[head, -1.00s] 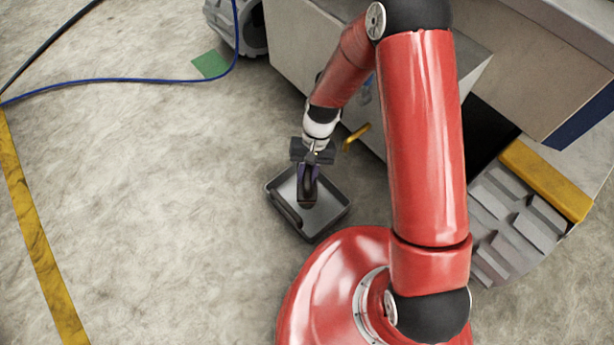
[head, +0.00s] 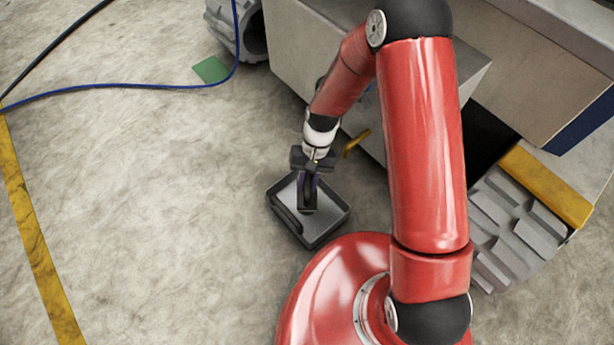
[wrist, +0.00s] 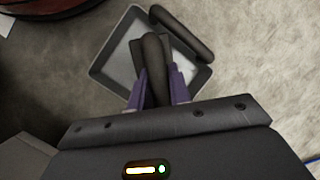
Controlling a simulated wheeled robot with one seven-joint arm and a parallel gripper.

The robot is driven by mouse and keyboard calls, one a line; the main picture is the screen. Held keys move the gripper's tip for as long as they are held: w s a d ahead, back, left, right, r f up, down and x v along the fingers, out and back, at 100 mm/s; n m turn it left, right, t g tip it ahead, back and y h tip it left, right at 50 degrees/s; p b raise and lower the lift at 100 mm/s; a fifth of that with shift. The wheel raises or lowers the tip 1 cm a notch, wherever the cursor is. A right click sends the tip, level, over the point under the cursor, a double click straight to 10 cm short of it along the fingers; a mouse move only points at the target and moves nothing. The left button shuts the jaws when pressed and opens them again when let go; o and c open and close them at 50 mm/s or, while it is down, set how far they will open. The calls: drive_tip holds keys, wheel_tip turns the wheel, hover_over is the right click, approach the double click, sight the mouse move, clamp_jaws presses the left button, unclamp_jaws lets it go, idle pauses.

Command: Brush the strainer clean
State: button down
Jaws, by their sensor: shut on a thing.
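My gripper (head: 309,178) points down over a shallow dark-rimmed tray with a grey inside (head: 328,218), which I take to be the strainer. In the wrist view, the purple fingers (wrist: 158,88) are shut on a dark rounded handle, which I take to be the brush (wrist: 154,62). Its dark block end (head: 307,203) is inside the tray's outline, low over the grey surface. I cannot tell whether it touches. The tray (wrist: 109,70) lies flat on the floor. A dark bar (wrist: 183,32) runs along one side of it; the head view shows it at the left side.
A large grey machine (head: 310,60) stands behind, with a yellow handle (head: 357,141) close to the tray's right. A blue cable (head: 130,86) and a green patch (head: 211,69) lie farther off. The floor left of the tray is clear up to a yellow line (head: 38,235).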

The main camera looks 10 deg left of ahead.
drive_tip(key=shift+s+d, duration=0.1)
drive_tip(key=shift+s, duration=0.5)
drive_tip(key=shift+w, duration=0.1)
drive_tip(key=shift+w+a, duration=0.15)
drive_tip(key=shift+w, duration=0.55)
drive_tip(key=shift+w+a, duration=0.1)
drive_tip(key=shift+w, duration=0.6)
drive_tip(key=shift+s, duration=0.1)
drive_tip(key=shift+s+d, duration=0.15)
drive_tip(key=shift+s, duration=0.55)
drive_tip(key=shift+s+d, duration=0.1)
drive_tip(key=shift+s, duration=0.6)
drive_tip(key=shift+w+a+f, duration=0.1)
drive_tip(key=shift+w+a, duration=0.05)
drive_tip(key=shift+w, duration=0.6)
drive_tip(key=shift+w+a, duration=0.1)
drive_tip(key=shift+w, duration=0.65)
